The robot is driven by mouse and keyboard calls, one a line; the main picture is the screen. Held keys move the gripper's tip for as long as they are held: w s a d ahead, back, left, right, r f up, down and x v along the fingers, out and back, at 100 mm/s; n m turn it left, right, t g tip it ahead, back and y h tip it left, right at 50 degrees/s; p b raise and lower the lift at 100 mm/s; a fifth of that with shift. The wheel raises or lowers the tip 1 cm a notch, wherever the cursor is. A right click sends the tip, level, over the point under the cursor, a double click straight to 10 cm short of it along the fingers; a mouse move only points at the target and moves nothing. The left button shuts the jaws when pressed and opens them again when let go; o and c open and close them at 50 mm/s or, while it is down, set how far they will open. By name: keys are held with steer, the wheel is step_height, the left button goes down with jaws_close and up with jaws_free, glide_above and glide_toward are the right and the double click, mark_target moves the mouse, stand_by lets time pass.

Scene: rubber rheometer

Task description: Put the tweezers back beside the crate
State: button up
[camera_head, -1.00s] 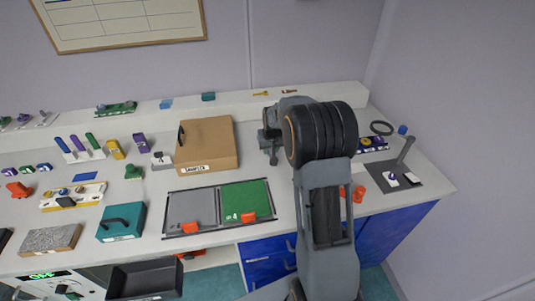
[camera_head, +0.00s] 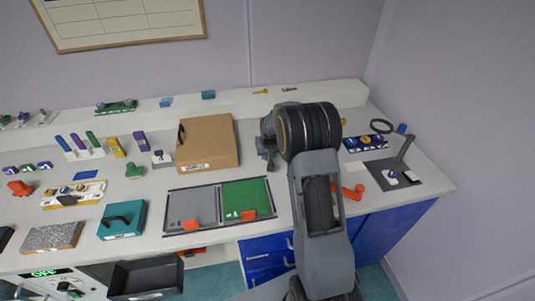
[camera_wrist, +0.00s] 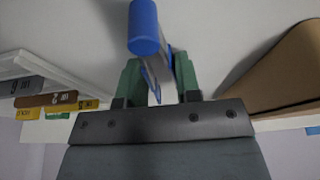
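A slim item with a blue rounded end and a silvery shaft, which I take to be the tweezers (camera_wrist: 144,30), sits between the green fingers of my gripper (camera_wrist: 160,82) in the wrist view. The fingers look closed on its shaft. The tweezers cannot be made out in the head view. There my gripper (camera_head: 267,158) is low over the white bench, just right of the crate, a brown box (camera_head: 210,138) with a white label. The brown box also shows at the right of the wrist view (camera_wrist: 290,75), apart from the fingers.
A grey and green mat (camera_head: 195,207) lies in front of the box. A raised ledge (camera_head: 230,105) runs behind it. A blue tray (camera_head: 365,143) and a dark plate with a post (camera_head: 405,178) are at the right. The narrow bench strip beside the box is clear.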

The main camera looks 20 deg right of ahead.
steer(key=o, duration=0.5)
steer(key=shift+f, duration=0.15)
steer(key=shift+o, duration=0.2)
steer(key=shift+r, duration=0.3)
steer(key=d+v, duration=0.1)
steer(key=v, duration=1)
steer(key=s+a+r, duration=0.1)
steer(key=s+a, duration=0.3)
steer(key=s, duration=0.4)
steer(key=s+a+r+n, duration=0.1)
steer(key=s+a, duration=0.3)
steer(key=s, duration=0.4)
steer(key=s+a+r+n, duration=0.1)
steer(key=s+a, duration=0.3)
steer(key=s, duration=0.5)
steer(key=shift+r+y, duration=0.3)
steer(key=shift+r, duration=0.5)
